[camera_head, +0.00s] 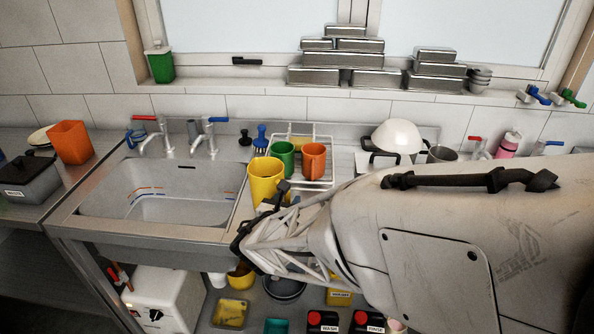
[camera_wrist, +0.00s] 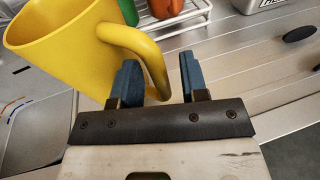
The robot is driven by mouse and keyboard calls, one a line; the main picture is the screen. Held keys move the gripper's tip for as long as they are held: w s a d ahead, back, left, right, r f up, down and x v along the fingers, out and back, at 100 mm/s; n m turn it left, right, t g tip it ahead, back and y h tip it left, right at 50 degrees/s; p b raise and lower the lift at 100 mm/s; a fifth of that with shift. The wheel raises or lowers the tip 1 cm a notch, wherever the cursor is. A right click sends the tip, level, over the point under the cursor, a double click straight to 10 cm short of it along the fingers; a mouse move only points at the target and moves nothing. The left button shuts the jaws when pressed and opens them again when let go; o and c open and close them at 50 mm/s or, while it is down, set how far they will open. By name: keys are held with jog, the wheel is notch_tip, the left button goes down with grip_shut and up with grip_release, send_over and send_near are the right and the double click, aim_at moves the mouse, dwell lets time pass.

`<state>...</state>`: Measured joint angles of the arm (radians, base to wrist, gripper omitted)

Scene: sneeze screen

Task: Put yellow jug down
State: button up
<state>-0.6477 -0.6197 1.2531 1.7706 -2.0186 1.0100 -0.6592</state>
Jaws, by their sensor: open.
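The yellow jug (camera_head: 266,180) appears to stand upright on the metal drainboard, just right of the sink. In the wrist view the yellow jug (camera_wrist: 65,45) fills the upper left, with its handle toward my gripper. My gripper (camera_wrist: 160,80) is open, with blue-padded fingers. The handle passes between the fingers, closer to the left one, with a gap to the right one. In the head view my gripper (camera_head: 281,193) is at the jug's right side, partly hidden by my arm. The jug's base is hard to see.
A green cup (camera_head: 284,152) and an orange cup (camera_head: 314,160) stand on a wire rack (camera_head: 298,132) behind the jug. A white bowl (camera_head: 397,136) is at the back right. Bare drainboard (camera_wrist: 232,65) lies right of my fingers.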

jog(key=v, duration=1.1)
jog(key=shift+r, duration=0.1)
dwell(0.8)
jog(key=s+d+r+m+g+h, duration=0.1)
jog(key=d+r+m+g+h, duration=0.2)
jog(key=d+m, duration=0.55)
jog(key=s+d+r+m+g+h, duration=0.25)
jog(key=d+m+g, duration=0.25)
jog(key=d, duration=0.6)
jog(key=s+d+r+m+g+y, duration=0.2)
jog(key=s+d+r+m+y, duration=0.2)
jog(key=m, duration=0.6)
jog(key=s+d+r+m+g+y, duration=0.3)
jog(key=s+d+r+m+y, duration=0.1)
jog(key=s+m, duration=0.5)
jog(key=shift+d+m+y, duration=0.55)
jog(key=shift+d, duration=0.15)
jog(key=shift+s, duration=0.1)
